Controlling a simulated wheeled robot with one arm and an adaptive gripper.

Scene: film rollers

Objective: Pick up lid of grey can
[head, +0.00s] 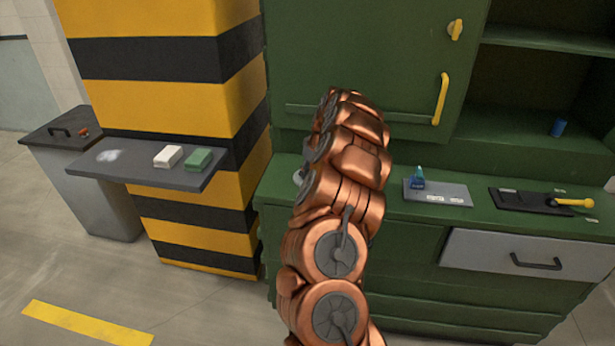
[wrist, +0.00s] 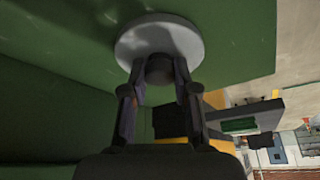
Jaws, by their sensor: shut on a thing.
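In the wrist view, my gripper (wrist: 160,70) has its two fingers closed around the dark round knob of a pale grey round lid (wrist: 132,46). The lid is against or just over the green surface. I cannot tell whether it rests on a can or is lifted, and no can body shows below it. In the head view, my copper arm hides my gripper and most of that spot. Only a small pale grey edge (head: 298,176) shows at the arm's left side.
A green cabinet counter (head: 400,228) holds a grey plate with a blue bottle (head: 416,178) and a yellow-handled lever (head: 574,203). A striped pillar (head: 160,20) and a shelf (head: 130,170) with two small boxes stand left. A grey bin (head: 85,195) stands beyond.

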